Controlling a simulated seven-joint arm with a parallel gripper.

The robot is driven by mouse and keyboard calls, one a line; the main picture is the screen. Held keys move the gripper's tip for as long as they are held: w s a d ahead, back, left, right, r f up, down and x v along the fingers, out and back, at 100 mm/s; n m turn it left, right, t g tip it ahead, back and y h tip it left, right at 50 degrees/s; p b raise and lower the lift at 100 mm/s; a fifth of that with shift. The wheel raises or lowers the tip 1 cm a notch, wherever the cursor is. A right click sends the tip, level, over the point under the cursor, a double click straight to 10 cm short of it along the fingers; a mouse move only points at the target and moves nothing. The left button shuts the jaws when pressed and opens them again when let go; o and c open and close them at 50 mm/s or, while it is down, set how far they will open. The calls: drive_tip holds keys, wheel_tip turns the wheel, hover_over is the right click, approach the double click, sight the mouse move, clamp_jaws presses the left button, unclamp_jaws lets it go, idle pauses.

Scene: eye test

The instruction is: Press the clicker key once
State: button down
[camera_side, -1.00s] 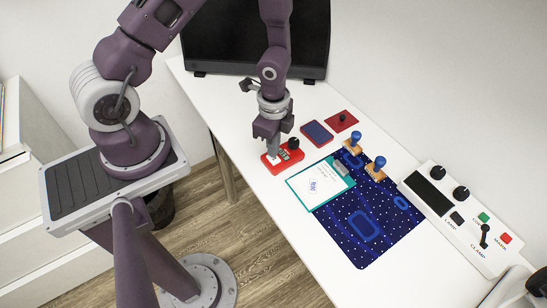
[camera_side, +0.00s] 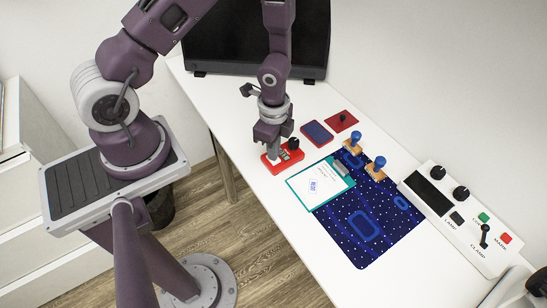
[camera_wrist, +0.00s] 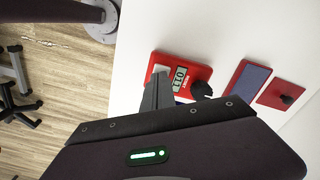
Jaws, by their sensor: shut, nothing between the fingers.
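The clicker (camera_side: 290,158) is a red box on the white table, with a small digit display and a black knob at one end. It also shows in the wrist view (camera_wrist: 201,71), where its pale key (camera_wrist: 161,68) is at the left end beside the display. My gripper (camera_side: 271,160) points down with its fingers shut and empty, its tips at the key end of the clicker. In the wrist view the fingertips (camera_wrist: 158,77) overlap the lower edge of the key. I cannot tell whether they touch it or whether it is pressed down.
A blue pad on a red base (camera_side: 317,133) and a red plate with a black knob (camera_side: 342,121) lie behind right. A clipboard (camera_side: 321,184), a blue mat (camera_side: 368,226), two blue-handled stamps (camera_side: 376,168) and a control panel (camera_side: 459,218) lie to the right. A monitor (camera_side: 230,45) stands behind.

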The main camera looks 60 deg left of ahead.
drive_tip(key=shift+f, duration=0.3)
drive_tip(key=shift+r, duration=0.1)
wheel_tip(320, 180, up, 8)
idle(0.6)
drive_tip(key=shift+r, duration=1.2)
idle(3.2)
drive_tip(key=s+a+r+n+t+y, duration=0.25)
drive_tip(key=r+n, duration=0.35)
drive_tip(key=r, duration=0.9)
drive_tip(key=s+d+r+n+t+h, duration=0.1)
drive_tip(key=s+d+r+n, duration=0.1)
drive_tip(key=s+r+n, duration=0.1)
drive_tip(key=s+d+r+n+t+h, duration=0.1)
drive_tip(key=s+d+r+n+t, duration=0.1)
drive_tip(key=s+r, duration=0.4)
drive_tip(key=shift+s+d+n, duration=0.4)
drive_tip(key=shift+s+n, duration=0.1)
drive_tip(key=shift+s, duration=0.7)
drive_tip(key=shift+h, duration=0.25)
